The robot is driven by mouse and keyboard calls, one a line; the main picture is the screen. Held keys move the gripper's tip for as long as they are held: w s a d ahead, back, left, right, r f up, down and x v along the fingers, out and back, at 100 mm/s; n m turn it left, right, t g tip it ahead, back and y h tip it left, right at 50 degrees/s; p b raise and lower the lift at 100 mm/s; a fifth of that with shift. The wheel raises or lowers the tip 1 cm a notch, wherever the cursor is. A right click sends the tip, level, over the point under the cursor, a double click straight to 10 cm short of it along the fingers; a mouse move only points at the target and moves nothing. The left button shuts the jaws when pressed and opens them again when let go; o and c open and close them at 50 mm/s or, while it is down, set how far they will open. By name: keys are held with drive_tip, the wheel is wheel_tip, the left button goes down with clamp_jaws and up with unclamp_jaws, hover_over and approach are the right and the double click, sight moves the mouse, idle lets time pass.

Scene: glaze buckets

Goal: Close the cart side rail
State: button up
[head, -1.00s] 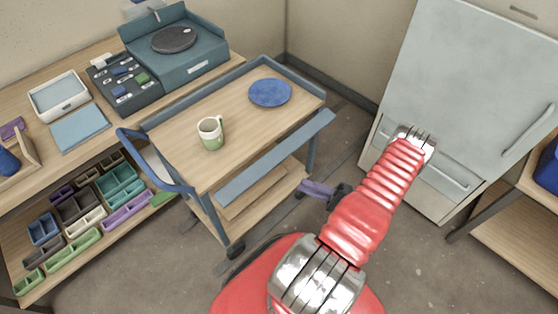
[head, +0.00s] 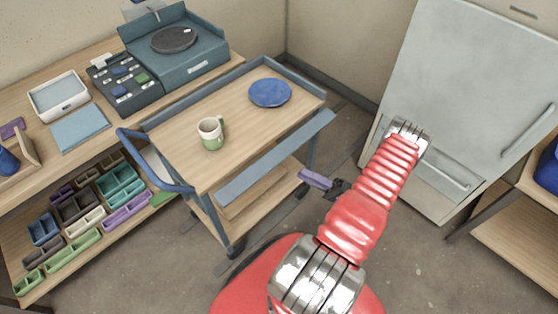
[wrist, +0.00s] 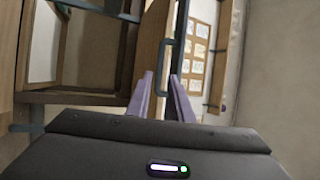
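The cart (head: 185,140) has a wooden top, blue-grey edges and a blue handle at its left end. Its side rail (head: 276,158) is a long blue-grey panel on the near side, swung outward and down from the top's edge. My gripper (head: 313,179) is below the right part of the rail, near the cart's right legs, apart from the rail as far as I can tell. In the wrist view its two purple fingers (wrist: 162,98) stand apart with nothing clearly between them. Which cart parts show beyond them there is hard to tell.
A green-and-white mug (head: 210,133) and a blue plate (head: 270,92) stand on the cart top. A workbench with a turntable (head: 174,40) and bins is behind and left. A grey fridge-like cabinet (head: 450,90) stands right. Open floor lies between cart and cabinet.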

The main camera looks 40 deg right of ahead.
sight(279, 161)
drive_tip(key=x, duration=1.1)
drive_tip(key=shift+w+a+r, duration=0.15)
drive_tip(key=shift+w+a, duration=0.05)
drive_tip(key=shift+c, duration=0.2)
clamp_jaws()
drive_tip(key=shift+d, duration=0.15)
